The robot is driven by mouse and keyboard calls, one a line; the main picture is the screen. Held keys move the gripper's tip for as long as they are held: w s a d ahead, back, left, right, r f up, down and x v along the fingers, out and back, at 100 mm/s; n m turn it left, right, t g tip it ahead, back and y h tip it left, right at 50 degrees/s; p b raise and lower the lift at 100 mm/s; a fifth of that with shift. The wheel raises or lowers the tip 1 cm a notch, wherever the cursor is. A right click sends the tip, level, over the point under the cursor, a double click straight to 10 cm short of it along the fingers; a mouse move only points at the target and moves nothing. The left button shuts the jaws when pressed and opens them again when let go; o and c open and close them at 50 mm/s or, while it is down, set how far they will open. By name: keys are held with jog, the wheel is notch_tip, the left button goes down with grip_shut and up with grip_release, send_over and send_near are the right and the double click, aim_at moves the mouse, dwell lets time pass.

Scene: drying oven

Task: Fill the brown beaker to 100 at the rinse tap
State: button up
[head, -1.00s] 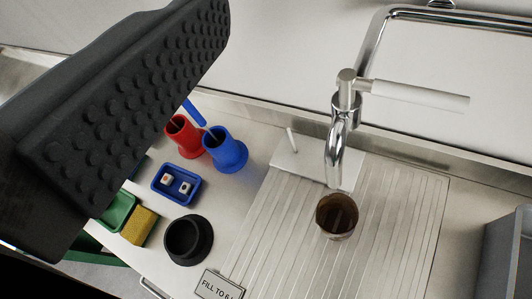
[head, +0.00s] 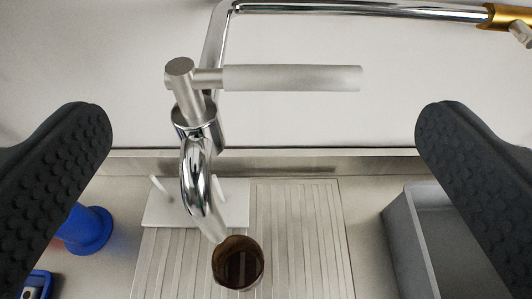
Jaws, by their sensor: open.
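The brown beaker (head: 239,284) stands on the ribbed drainboard, upright and seen from above. Its mouth is under or close to the spout end of the chrome rinse tap (head: 196,165). The inside looks dark; I cannot read any level or scale on it. The tap has a long pale lever handle (head: 292,78) pointing right. My gripper (head: 263,130) is open and empty, its two dark studded fingers wide apart at the left and right of the view. The tap and lever show between the fingers, with no visible contact.
A white plate (head: 236,203) with small pegs lies behind the spout on the drainboard (head: 300,240). A grey bin (head: 410,240) stands at right. A chrome pipe (head: 350,12) crosses above.

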aim_at(263, 76)
jog(key=p+x, duration=0.1)
jog(key=x, duration=0.7)
jog(key=shift+w+f, duration=0.2)
jog(key=shift+w, duration=0.2)
jog(key=c, duration=0.8)
jog(key=shift+p, duration=0.3)
jog(key=shift+c, duration=0.2)
